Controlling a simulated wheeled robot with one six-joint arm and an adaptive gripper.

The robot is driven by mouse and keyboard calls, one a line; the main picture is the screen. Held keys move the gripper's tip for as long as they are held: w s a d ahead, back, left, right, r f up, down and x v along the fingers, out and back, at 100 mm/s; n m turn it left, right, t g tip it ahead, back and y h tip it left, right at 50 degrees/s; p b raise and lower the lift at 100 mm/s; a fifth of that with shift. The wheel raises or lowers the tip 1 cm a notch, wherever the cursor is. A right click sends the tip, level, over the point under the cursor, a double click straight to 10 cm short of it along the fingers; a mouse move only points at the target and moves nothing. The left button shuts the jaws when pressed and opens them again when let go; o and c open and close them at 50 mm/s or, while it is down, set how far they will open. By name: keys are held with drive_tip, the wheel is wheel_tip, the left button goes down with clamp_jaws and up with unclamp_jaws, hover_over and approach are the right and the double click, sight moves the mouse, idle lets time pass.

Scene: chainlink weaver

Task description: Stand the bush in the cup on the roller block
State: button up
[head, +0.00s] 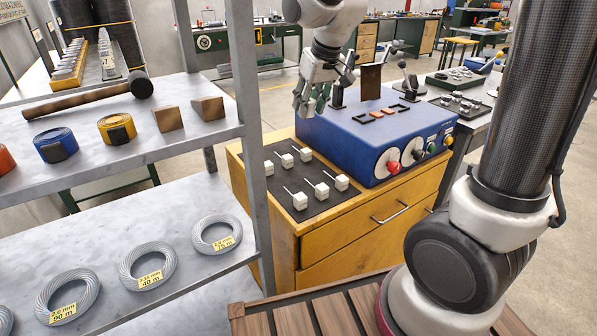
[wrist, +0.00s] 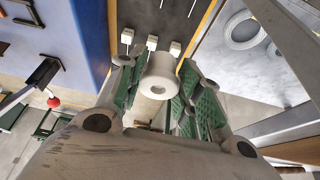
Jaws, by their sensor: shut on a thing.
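My gripper (head: 309,100) hangs above the left edge of the blue machine in the head view. In the wrist view its green-padded fingers (wrist: 157,75) are shut on the bush (wrist: 161,68), a short white cylinder with a round hole in its end. The bush cannot be made out in the head view. On the blue machine (head: 345,145) stand dark brackets, a brown upright plate (head: 371,81) and small orange-and-dark parts (head: 383,112). I cannot tell which part is the roller block, and no cup shows clearly.
A dark mat (head: 318,204) with several white pin-topped blocks lies left of the machine on the wooden cabinet (head: 365,235). A grey shelf post (head: 250,120) stands close on the left; its shelves hold wire coils (head: 148,262), tape rolls and a hammer.

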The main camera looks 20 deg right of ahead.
drive_tip(key=shift+m, duration=0.3)
drive_tip(key=d+x, duration=0.1)
drive_tip(key=x, duration=0.6)
drive_tip(key=d+x, duration=0.2)
drive_tip(key=x, duration=0.5)
drive_tip(key=w+d+x, duration=0.1)
drive_tip(key=x, duration=0.6)
drive_tip(key=shift+d+f, duration=0.1)
drive_tip(key=shift+d, duration=0.3)
drive_tip(key=shift+f, duration=2.05)
drive_tip(key=o, duration=1)
drive_tip(key=shift+f, duration=0.15)
